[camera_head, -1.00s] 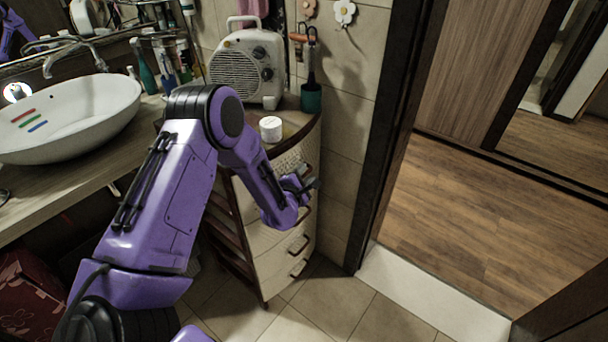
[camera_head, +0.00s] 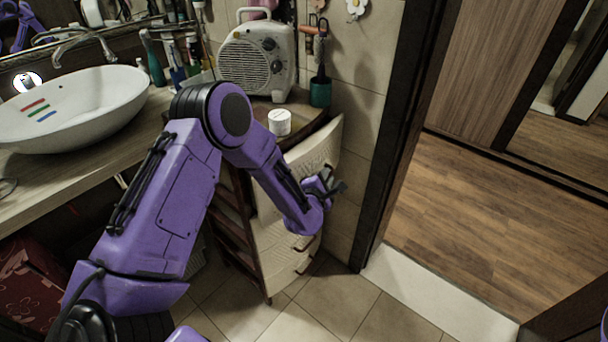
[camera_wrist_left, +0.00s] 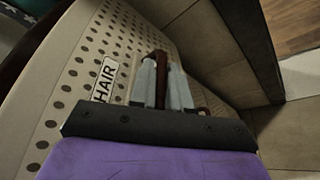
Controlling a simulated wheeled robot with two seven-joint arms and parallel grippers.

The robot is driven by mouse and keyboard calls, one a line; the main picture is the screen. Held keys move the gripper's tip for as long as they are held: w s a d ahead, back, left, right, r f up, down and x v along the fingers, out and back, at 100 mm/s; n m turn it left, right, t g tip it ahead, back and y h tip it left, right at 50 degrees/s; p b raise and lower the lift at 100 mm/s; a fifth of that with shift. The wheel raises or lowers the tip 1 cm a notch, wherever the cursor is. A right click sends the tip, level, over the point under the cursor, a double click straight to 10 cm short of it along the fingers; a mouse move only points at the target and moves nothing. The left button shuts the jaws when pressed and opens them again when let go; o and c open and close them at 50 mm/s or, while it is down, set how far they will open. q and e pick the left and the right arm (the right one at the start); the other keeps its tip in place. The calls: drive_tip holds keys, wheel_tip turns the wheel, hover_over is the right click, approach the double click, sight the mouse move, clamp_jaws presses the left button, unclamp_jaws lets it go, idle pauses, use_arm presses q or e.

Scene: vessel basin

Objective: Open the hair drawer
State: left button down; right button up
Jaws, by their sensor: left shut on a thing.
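The hair drawer (camera_head: 322,142) is the top drawer of the small cream cabinet, and its perforated front stands out from the cabinet body. In the left wrist view its front (camera_wrist_left: 75,75) carries a white HAIR label (camera_wrist_left: 104,80). My left gripper (camera_head: 334,184) is at that front. In the left wrist view my left gripper (camera_wrist_left: 163,85) has its two grey fingers shut on the brown drawer handle (camera_wrist_left: 158,66). My arm hides part of the drawer and the cabinet. My right gripper is out of view.
A white round container (camera_head: 279,122) and a fan heater (camera_head: 258,62) stand on the cabinet top, with a teal cup (camera_head: 320,92) beside them. Lower drawers (camera_head: 285,250) are closed. A sink (camera_head: 70,110) is at left. A tiled wall and dark door frame (camera_head: 390,130) are close at right.

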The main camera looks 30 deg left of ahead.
use_arm(q)
drive_tip(key=s+d+b, duration=0.3)
drive_tip(key=d+b, duration=0.1)
drive_tip(key=d, duration=1.6)
drive_tip(key=c, duration=1.2)
unclamp_jaws()
drive_tip(key=shift+o, duration=0.2)
drive_tip(key=b+v, duration=0.1)
drive_tip(key=v, duration=0.9)
drive_tip(key=shift+s, duration=0.25)
drive_tip(key=shift+r, duration=0.1)
